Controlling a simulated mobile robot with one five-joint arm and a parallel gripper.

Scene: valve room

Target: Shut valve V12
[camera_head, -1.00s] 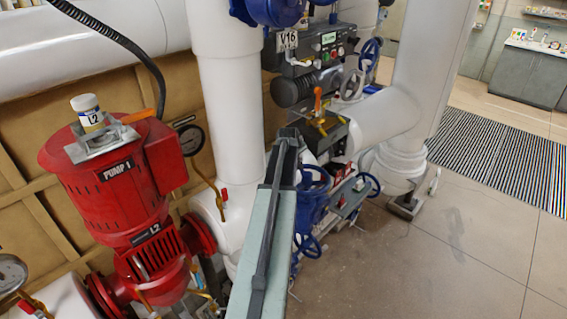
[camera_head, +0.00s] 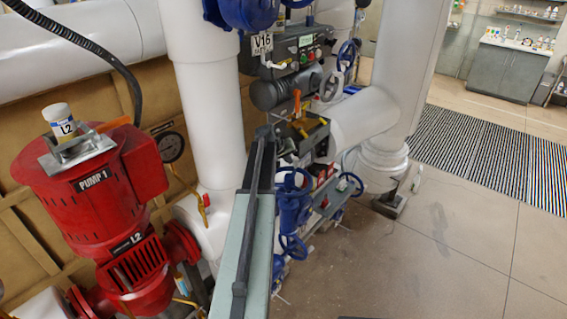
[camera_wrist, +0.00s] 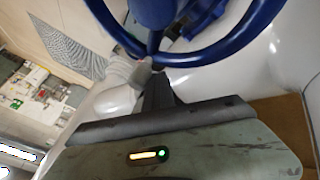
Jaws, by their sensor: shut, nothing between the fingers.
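No V12 tag can be read in either view, so I cannot tell which valve is V12. In the wrist view, a large blue handwheel (camera_wrist: 232,47) fills the top, with its hub and spokes partly cut off. My gripper (camera_wrist: 152,74) is shut and empty, its tips close to the near rim of that wheel; I cannot tell whether they touch. In the head view my arm reaches forward, and its far end is hard to make out. Right of it stand blue valves with handwheels (camera_head: 293,247). A tag V16 (camera_head: 262,44) hangs beside a blue valve (camera_head: 248,12) at the top.
A thick white pipe (camera_head: 205,100) rises left of my arm, another (camera_head: 405,80) to the right. Open floor (camera_head: 440,250) lies right, with a striped mat (camera_head: 480,150) beyond.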

